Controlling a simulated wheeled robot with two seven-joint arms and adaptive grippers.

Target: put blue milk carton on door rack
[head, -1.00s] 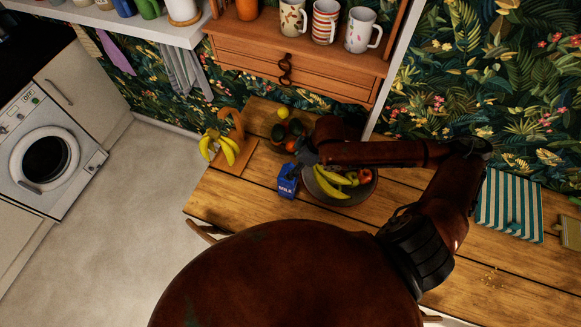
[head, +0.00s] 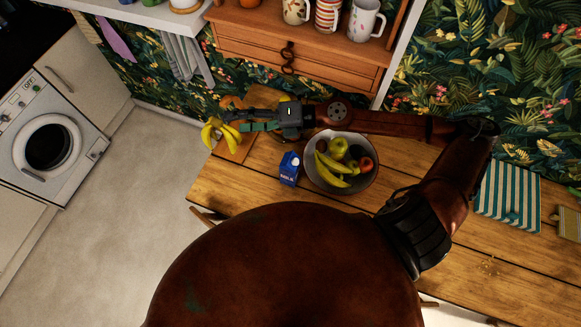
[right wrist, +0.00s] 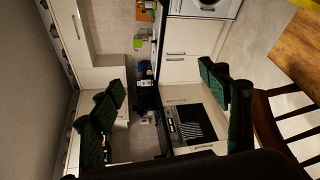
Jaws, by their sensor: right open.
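The blue milk carton (head: 289,168) stands on the wooden table, just left of the fruit bowl (head: 342,183) in the head view. My right gripper (head: 252,127) is above the back left part of the table, beyond the carton and near the hanging bananas. It is open and empty, and apart from the carton. Its spread fingers also show in the right wrist view (right wrist: 165,100), with the kitchen far behind them. The carton is not in the right wrist view. My left gripper and a door rack are not in view.
Bananas (head: 219,134) hang from a wooden stand at the table's left end. A wooden cabinet with mugs (head: 330,14) is behind the table. A striped cloth (head: 508,199) lies at the right. A chair (right wrist: 268,128) is by the table in the right wrist view.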

